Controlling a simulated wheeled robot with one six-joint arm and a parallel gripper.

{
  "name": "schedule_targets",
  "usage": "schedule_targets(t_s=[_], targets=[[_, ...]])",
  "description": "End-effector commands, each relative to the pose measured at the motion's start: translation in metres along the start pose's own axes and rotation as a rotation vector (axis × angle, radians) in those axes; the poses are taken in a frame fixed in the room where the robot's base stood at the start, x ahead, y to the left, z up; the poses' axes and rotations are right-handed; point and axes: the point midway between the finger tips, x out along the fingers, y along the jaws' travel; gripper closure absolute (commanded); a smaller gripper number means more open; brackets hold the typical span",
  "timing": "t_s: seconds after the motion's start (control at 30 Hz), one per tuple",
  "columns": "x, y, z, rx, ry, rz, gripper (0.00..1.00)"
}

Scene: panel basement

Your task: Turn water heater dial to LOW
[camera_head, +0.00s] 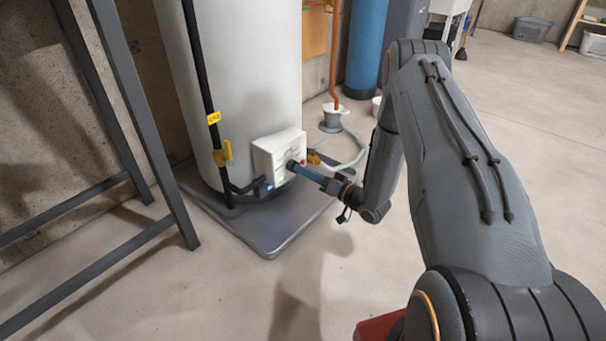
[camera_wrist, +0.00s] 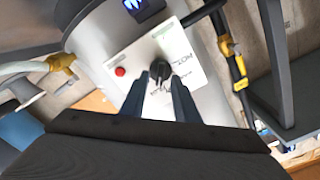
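The water heater (camera_head: 245,70) is a tall white cylinder in the head view. A white control box (camera_head: 270,155) sits low on its front; the box also fills the middle of the wrist view (camera_wrist: 135,55). The dial (camera_wrist: 160,68) is a small black knob on the box, with green markings and rotated lettering around it. My gripper (camera_wrist: 159,78) is at the box, its two blue-grey fingers apart on either side of the dial. Contact with the knob is unclear. The dial's pointer setting cannot be read. In the head view, my gripper (camera_head: 295,168) hides the dial.
A red button (camera_wrist: 120,71) and a lit display (camera_wrist: 133,5) are on or near the box. A black pipe with a yellow valve (camera_head: 222,153) runs left of it. A dark metal frame (camera_head: 140,130) stands at left. The heater rests on a grey tray (camera_head: 270,240). Front floor is clear.

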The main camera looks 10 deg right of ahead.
Motion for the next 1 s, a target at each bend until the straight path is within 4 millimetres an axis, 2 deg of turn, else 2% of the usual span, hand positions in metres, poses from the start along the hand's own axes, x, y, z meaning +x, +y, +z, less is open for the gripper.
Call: schedule_targets(t_s=[0.13, 0.43, 0.47, 0.6, 0.63, 1.0], targets=[[0.0126, 0.0005, 0.0012, 0.0, -0.001, 0.001, 0.72], [0.0153, -0.0001, 0.0002, 0.001, -0.001, 0.001, 0.72], [0.0153, -0.0001, 0.0002, 0.001, -0.001, 0.001, 0.74], [0.0152, -0.0001, 0.0003, 0.001, -0.001, 0.001, 0.97], [0.0152, -0.0001, 0.0003, 0.001, -0.001, 0.001, 1.0], [0.0145, -0.0009, 0.0002, -0.039, -0.001, 0.002, 1.0]])
